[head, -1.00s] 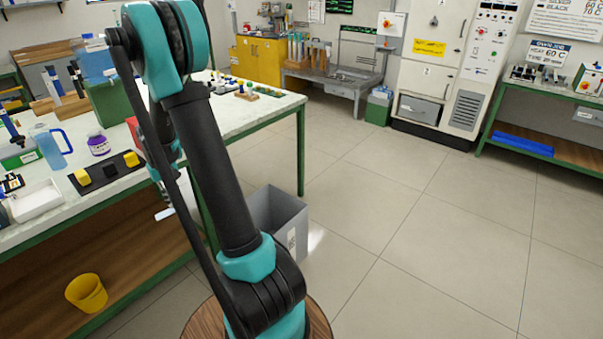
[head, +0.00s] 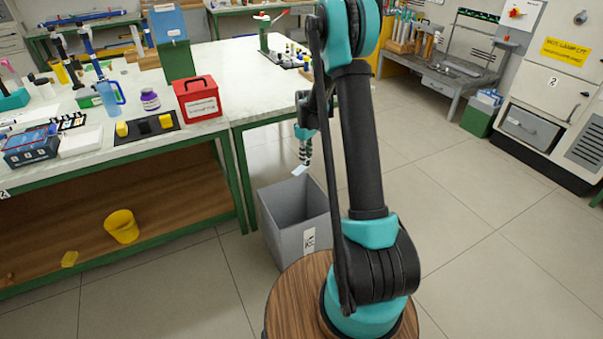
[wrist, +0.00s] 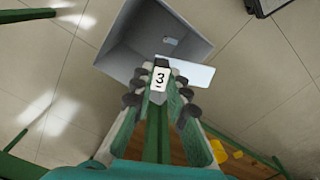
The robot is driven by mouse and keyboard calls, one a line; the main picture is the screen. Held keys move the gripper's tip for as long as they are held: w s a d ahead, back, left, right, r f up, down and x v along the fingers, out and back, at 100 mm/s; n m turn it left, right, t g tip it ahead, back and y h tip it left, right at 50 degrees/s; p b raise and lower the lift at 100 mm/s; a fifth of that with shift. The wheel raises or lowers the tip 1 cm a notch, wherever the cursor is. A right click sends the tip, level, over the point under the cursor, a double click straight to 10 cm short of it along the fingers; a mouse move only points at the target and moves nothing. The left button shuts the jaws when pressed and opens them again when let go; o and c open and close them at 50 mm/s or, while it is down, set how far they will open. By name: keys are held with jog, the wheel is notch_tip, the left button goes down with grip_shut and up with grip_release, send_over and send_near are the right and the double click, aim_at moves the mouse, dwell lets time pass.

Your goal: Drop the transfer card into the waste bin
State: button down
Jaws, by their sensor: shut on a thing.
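The waste bin (head: 290,238) is a grey, open-topped square box on the floor beside the workbench. In the wrist view the bin (wrist: 128,35) lies below and ahead of my gripper, and a small pale item lies on its floor. My gripper (head: 305,160) hangs above the bin's rim. It is shut on the transfer card (head: 299,170), a small pale blue-white card. In the wrist view my gripper (wrist: 160,95) holds the card (wrist: 195,74), which sticks out to the right and overlaps the bin's near edge. A label reading 3 sits between the fingers.
A white-topped green workbench (head: 170,140) stands left of the bin, with a red box (head: 198,98) near its edge. A yellow bucket (head: 122,226) is on its lower shelf. Open tiled floor (head: 500,260) lies to the right.

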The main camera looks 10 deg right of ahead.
jog(key=w+a+f+n, duration=0.1)
jog(key=w+f+n, duration=0.3)
jog(key=f, duration=0.6)
jog(key=w+a+f+n, duration=0.1)
jog(key=w+f+n, duration=0.3)
jog(key=f+n, duration=0.5)
jog(key=shift+a+f, duration=0.25)
jog(key=shift+f, duration=0.85)
jog(key=c, duration=1.4)
grip_release()
notch_tip(320, 180, up, 12)
jog(key=shift+r, duration=0.1)
